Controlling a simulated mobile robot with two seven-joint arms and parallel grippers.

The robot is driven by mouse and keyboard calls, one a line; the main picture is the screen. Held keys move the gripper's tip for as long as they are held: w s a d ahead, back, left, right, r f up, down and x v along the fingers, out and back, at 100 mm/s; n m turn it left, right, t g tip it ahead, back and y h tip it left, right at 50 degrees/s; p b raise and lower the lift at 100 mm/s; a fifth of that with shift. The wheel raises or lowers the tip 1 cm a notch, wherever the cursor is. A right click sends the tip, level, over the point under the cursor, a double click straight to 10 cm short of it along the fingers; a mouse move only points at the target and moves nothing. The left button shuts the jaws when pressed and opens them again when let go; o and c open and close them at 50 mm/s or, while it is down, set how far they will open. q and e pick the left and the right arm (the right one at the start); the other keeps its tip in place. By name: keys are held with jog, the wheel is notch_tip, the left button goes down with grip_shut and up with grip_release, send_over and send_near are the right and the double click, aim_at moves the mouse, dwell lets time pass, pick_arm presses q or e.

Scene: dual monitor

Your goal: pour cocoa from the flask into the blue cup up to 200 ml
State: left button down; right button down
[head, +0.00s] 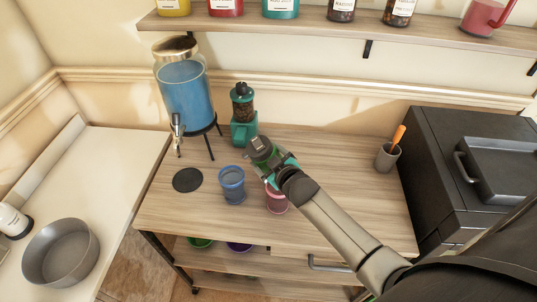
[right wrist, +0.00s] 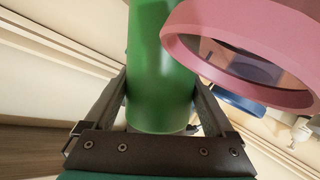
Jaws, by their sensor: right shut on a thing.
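The green flask (head: 261,149) is between the fingers of my right gripper (head: 270,165), above the wooden table. It also shows in the right wrist view (right wrist: 160,65), where both fingers press on its sides. The translucent blue cup (head: 232,186) stands on the table to the left of and below the gripper in the head view. A pink cup (head: 276,202) stands under the gripper, partly hidden by it. A pink rim (right wrist: 240,50) is large in the right wrist view, beside the flask. The cocoa inside the flask is not visible. My left gripper is not in view.
A blue drink dispenser (head: 187,95) and a green grinder (head: 243,118) stand at the back of the table (head: 340,215). A black disc (head: 188,180) lies left of the blue cup. A grey cup with an orange utensil (head: 387,157) stands at right. A shelf (head: 300,27) hangs above.

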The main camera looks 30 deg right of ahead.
aim_at(259, 152)
jog(key=shift+w+a+r, duration=0.1)
jog(key=shift+a+r, duration=0.05)
jog(key=shift+a, duration=0.05)
jog(key=shift+a+n+h, duration=0.25)
jog(key=shift+n+h, duration=0.05)
jog(key=shift+n, duration=0.3)
jog(key=shift+a+f+n+h+b, duration=0.3)
jog(key=shift+n+h+b, duration=0.1)
jog(key=shift+b, duration=0.1)
jog(key=shift+r+n+h, duration=0.35)
jog(key=shift+n+h, duration=0.15)
jog(key=shift+n, duration=0.2)
jog(key=shift+r, duration=0.15)
jog(key=shift+a+r+n, duration=0.1)
jog(key=shift+r+n, duration=0.1)
jog(key=shift+n, duration=0.2)
jog(key=shift+r+n+h+b, duration=0.3)
jog(key=shift+r+h+b, duration=0.05)
jog(key=shift+h, duration=0.15)
jog(key=shift+a+r+n+h+b, duration=0.3)
jog(key=shift+r+n+h+b, duration=0.1)
jog(key=shift+r+n+h, duration=0.3)
dwell(1.8)
